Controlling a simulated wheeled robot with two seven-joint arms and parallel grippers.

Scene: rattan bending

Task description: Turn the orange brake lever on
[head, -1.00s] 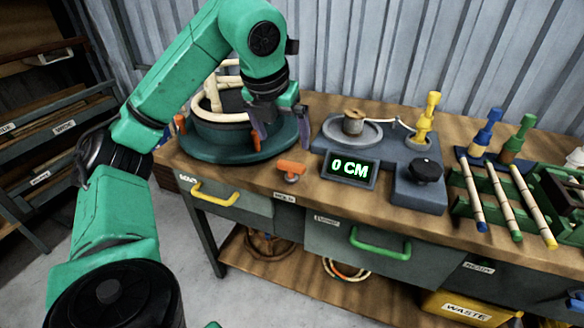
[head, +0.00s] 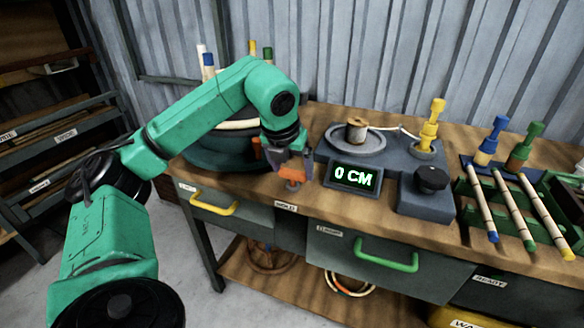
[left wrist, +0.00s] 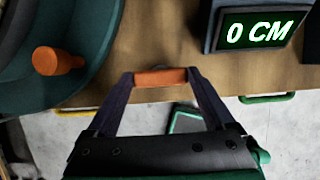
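The orange brake lever (head: 292,173) is at the front edge of the workbench, left of the 0 CM display. My left gripper (head: 289,178) points down at it, with one finger on each side. In the left wrist view the lever (left wrist: 160,77) lies crosswise between the two fingertips, its ends meeting both fingers with no gap visible. The gripper looks shut on the lever. The lever's base is mostly hidden in that view. My right gripper is not in view.
The display (head: 353,177) stands close to the right of my left gripper. A round dark green former (head: 205,160) with an orange peg (left wrist: 58,61) is to the left. A yellow drawer handle (head: 215,205) and a green one (head: 386,254) stick out below the bench edge.

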